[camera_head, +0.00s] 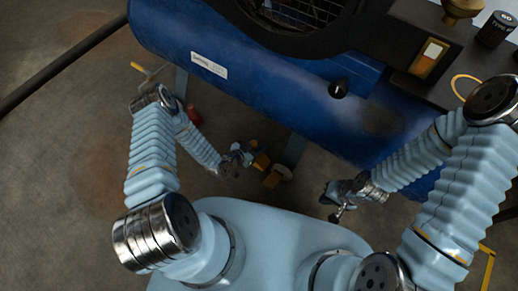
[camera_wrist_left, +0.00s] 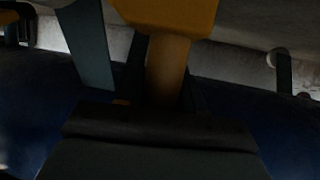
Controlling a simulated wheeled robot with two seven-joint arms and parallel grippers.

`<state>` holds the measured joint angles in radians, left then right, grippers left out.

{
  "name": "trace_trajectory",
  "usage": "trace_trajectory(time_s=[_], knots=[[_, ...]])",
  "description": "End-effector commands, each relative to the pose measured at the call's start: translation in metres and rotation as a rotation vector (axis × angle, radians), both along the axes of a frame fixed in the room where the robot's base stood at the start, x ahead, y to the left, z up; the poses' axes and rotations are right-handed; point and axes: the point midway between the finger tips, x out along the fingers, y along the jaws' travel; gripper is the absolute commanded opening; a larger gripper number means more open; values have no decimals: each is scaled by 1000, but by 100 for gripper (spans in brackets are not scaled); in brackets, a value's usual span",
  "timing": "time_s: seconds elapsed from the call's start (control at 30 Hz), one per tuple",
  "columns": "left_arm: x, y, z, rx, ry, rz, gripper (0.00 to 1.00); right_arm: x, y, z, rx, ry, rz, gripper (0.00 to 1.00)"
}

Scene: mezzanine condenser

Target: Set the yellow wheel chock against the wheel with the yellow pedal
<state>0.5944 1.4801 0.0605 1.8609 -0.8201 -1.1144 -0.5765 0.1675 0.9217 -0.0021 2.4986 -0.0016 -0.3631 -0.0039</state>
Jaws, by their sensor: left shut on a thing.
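My left gripper (camera_head: 246,154) is low beside the blue tank's underside, shut on the yellow wheel chock (camera_head: 262,161). In the left wrist view the chock (camera_wrist_left: 165,14) is a wide yellow block at the top edge, with a narrower, darker yellow part running down between the dark fingers. Just right of and below it in the head view is a small wheel (camera_head: 284,172) by a leg, with a yellow-brown part (camera_head: 272,180) that may be its pedal. A gap between chock and wheel cannot be judged. My right gripper (camera_head: 336,205) hangs apart to the right; its jaws are unclear.
The blue tank (camera_head: 270,85) crosses above the floor on legs (camera_head: 295,150). A red object (camera_head: 194,115) and a yellow-handled item (camera_head: 142,70) lie at the left. A dark hose (camera_head: 60,68) runs at upper left. Bare floor (camera_head: 60,200) is open at left.

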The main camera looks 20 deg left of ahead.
Motion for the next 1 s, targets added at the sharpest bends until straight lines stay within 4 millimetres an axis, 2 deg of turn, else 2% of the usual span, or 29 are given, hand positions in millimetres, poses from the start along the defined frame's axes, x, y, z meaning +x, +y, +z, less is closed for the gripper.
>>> trace_trajectory(time_s=[0.27,0.43,0.83,0.87,1.0], knots=[[19,-3,-25,0,-2,1,0,1,-2,-7,-3,-1,-4,0],[17,-3,-48,-2,-1,0,0,1,-2,-11,-3,-1,-4,0],[17,-3,-54,-1,-2,0,0,1,-2,-16,-2,-1,-4,0],[17,-3,-53,0,0,0,41,1,-2,-14,-2,-1,-4,0],[17,-3,-53,0,0,-1,62,1,-2,-14,-2,-1,-4,0]])
